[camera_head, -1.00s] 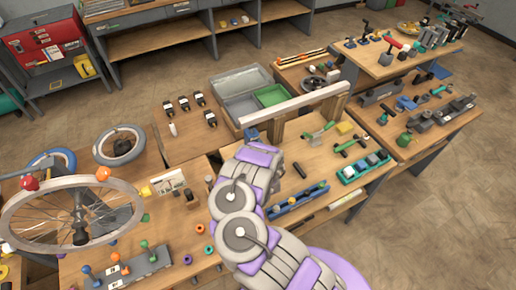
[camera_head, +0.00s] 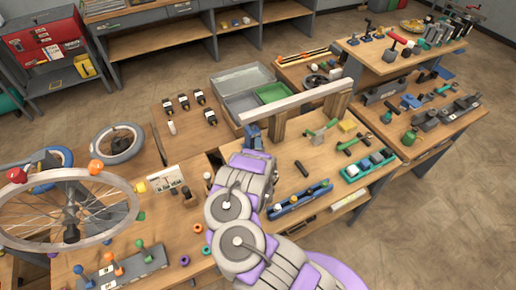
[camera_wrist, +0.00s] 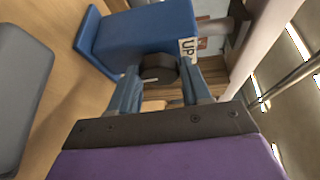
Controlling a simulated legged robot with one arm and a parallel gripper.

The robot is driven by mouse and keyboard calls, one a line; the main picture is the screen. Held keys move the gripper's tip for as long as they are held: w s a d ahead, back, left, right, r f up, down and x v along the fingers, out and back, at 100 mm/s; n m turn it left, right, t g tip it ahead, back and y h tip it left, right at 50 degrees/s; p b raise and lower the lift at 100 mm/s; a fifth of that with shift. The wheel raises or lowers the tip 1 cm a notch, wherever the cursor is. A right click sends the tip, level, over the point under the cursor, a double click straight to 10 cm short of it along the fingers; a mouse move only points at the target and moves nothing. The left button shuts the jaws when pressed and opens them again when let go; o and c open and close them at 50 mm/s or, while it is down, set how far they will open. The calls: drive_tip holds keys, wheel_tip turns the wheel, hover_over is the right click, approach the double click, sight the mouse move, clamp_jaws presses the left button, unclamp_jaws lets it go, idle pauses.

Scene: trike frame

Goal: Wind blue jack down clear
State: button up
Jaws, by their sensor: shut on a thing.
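The blue jack (camera_wrist: 150,35) fills the upper part of the wrist view, with a white "UP" label on its side. A round dark knob (camera_wrist: 159,68) sticks out of its near face. My gripper (camera_wrist: 160,80) has its two blue-grey fingers on either side of this knob and is shut on it. In the head view the blue jack (camera_head: 252,134) stands near the left end of a long pale beam (camera_head: 295,102). My arm hides the fingers there. I cannot tell whether the jack's top touches the beam.
Wooden blocks (camera_head: 279,123) stand under the beam. Grey trays with a green bin (camera_head: 272,93) lie behind it. A blue holder (camera_head: 300,199) and a green rack (camera_head: 368,166) lie right of my arm. A spoked wheel (camera_head: 68,205) stands at the left.

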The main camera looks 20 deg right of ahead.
drive_tip(key=shift+a+f, duration=0.1)
drive_tip(key=shift+a, duration=0.05)
drive_tip(key=o, duration=1.1)
drive_tip(key=shift+c, duration=0.2)
drive_tip(key=shift+s+a+p, duration=0.15)
drive_tip(key=shift+s+p, duration=0.15)
drive_tip(key=shift+s, duration=0.2)
drive_tip(key=p+v, duration=0.3)
drive_tip(key=v, duration=0.4)
drive_tip(key=p+v, duration=0.3)
drive_tip(key=v, duration=0.4)
drive_tip(key=shift+s+a+f, duration=0.1)
drive_tip(key=shift+s+a, duration=0.2)
drive_tip(key=shift+a, duration=0.1)
drive_tip(key=shift+s+a+r+p, duration=0.25)
drive_tip(key=shift+s+p, duration=0.4)
drive_tip(key=shift+p, duration=0.15)
